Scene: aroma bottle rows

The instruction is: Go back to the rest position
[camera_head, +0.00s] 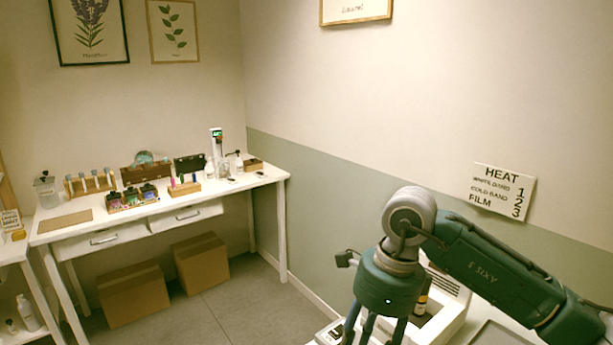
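My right arm comes in from the right, and its dark green gripper (382,328) points down at the bottom of the view. Its fingers stand apart where they show, but their tips are cut off by the lower edge. I cannot tell whether anything is between them. A dark bottle with an orange band (423,296) is partly hidden just right of the gripper, beside a white device (450,318). My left gripper is not in view.
A white table (262,180) at the back left carries a tube rack (90,184), dark bottles in a tray (131,197) and other small items. Cardboard boxes (134,294) (202,262) stand underneath. A sign (502,192) hangs on the right wall. The grey floor (255,310) between is clear.

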